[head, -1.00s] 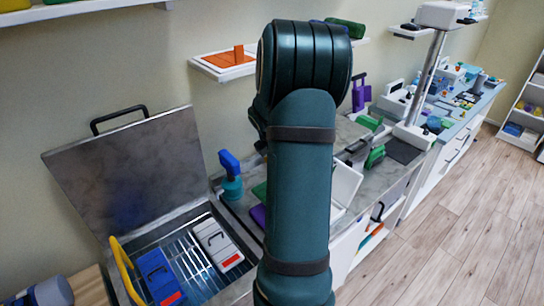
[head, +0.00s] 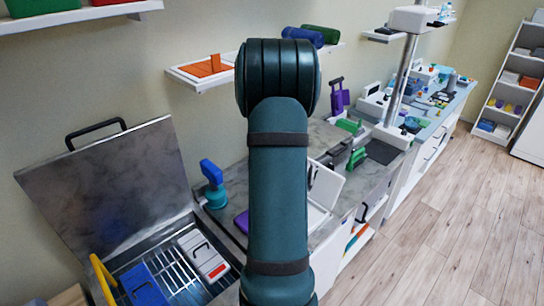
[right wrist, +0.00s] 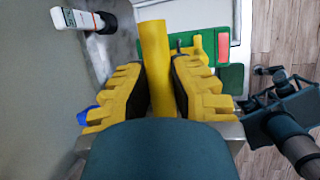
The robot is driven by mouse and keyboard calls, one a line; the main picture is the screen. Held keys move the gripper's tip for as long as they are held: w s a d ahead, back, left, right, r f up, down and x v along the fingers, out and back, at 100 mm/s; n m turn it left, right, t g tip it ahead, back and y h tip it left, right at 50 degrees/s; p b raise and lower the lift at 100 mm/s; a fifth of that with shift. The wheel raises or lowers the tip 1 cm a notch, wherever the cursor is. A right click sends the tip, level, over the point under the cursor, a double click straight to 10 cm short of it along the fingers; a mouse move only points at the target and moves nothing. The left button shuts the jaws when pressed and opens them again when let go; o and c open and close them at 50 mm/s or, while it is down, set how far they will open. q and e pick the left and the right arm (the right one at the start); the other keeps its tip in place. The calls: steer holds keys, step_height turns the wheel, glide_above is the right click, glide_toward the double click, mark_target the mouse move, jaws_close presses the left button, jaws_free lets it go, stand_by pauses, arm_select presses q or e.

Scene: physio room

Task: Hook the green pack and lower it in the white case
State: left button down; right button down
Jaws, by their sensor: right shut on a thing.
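My right arm fills the middle of the head view and hides its own gripper. In the right wrist view, my right gripper (right wrist: 161,85) has its yellow fingers shut on a yellow rod (right wrist: 154,45). The green pack (right wrist: 180,42), with a yellow loop and a red patch, lies just beyond the fingertips; I cannot tell whether the rod is hooked into it. The white case (head: 328,187) stands open on the counter, partly hidden behind my arm in the head view.
An open steel tank (head: 122,263) at lower left holds a blue pack (head: 142,288) and a white pack (head: 206,262) on a rack, with a yellow handle (head: 103,277) at its side. A blue-handled tool (head: 213,185) stands on the counter (head: 232,182). A shelf (head: 195,78) hangs above.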

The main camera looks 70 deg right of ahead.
steer(key=s+d, duration=0.4)
steer(key=d, duration=0.1)
steer(key=shift+s+d, duration=0.15)
steer(key=shift+d, duration=0.1)
stand_by(0.5)
steer(key=shift+f+b, duration=0.65)
stand_by(2.0)
step_height(320, 180, down, 7)
steer(key=b, duration=0.5)
steer(key=shift+a+r, duration=0.15)
steer(key=shift+r, duration=0.05)
stand_by(2.9)
